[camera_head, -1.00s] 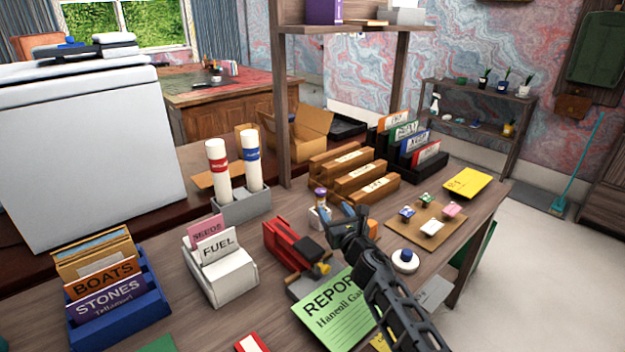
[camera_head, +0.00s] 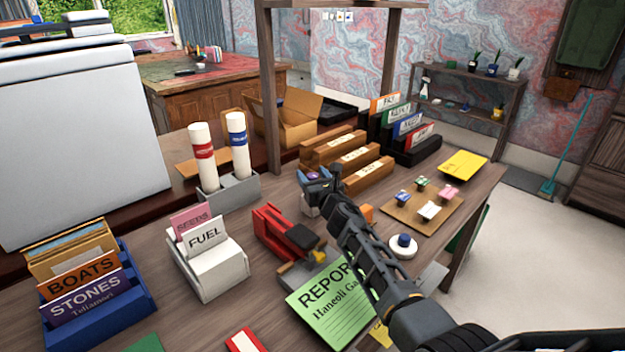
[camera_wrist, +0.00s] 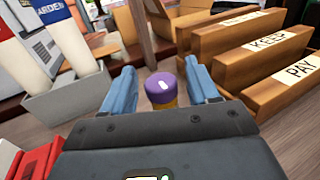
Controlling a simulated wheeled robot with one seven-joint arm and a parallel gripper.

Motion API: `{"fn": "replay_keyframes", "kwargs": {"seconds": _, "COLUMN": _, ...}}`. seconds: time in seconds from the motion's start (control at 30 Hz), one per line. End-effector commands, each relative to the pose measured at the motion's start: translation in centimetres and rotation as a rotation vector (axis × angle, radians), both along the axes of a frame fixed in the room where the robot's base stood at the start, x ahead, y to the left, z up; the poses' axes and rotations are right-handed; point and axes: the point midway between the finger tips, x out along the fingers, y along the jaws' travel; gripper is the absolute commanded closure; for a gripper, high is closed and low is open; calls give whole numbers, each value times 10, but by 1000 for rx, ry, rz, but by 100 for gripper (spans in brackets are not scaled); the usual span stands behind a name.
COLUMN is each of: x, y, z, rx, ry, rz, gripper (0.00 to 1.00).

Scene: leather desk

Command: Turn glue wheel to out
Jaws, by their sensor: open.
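The glue stick has a purple cap (camera_wrist: 160,87) with a pale mark on top and a bit of yellowish body below it. It stands upright between my two blue fingers in the wrist view. I see space beside the cap, so the fingers are around it but not shut on it. In the head view my gripper (camera_head: 318,182) is over the glue's spot and mostly covers it; a sliver of purple cap (camera_head: 313,176) shows. A pale holder (camera_head: 308,207) shows below. The glue's wheel is hidden.
Wooden file blocks (camera_head: 352,160) stand close behind and right. A grey box with two tubes (camera_head: 230,192) is at left. A red stapler-like tool (camera_head: 277,232) and a green report (camera_head: 328,296) lie in front. A stamp board (camera_head: 418,218) is at right.

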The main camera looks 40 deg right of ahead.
Motion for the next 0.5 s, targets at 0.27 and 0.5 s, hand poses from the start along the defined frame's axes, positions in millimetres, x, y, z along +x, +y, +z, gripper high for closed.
{"fn": "replay_keyframes", "kwargs": {"seconds": 0.27, "x": 1, "y": -1, "z": 0, "rx": 0, "ry": 0, "rz": 0, "gripper": 41}}
{"fn": "replay_keyframes", "kwargs": {"seconds": 0.5, "x": 1, "y": -1, "z": 0, "rx": 0, "ry": 0, "rz": 0, "gripper": 63}}
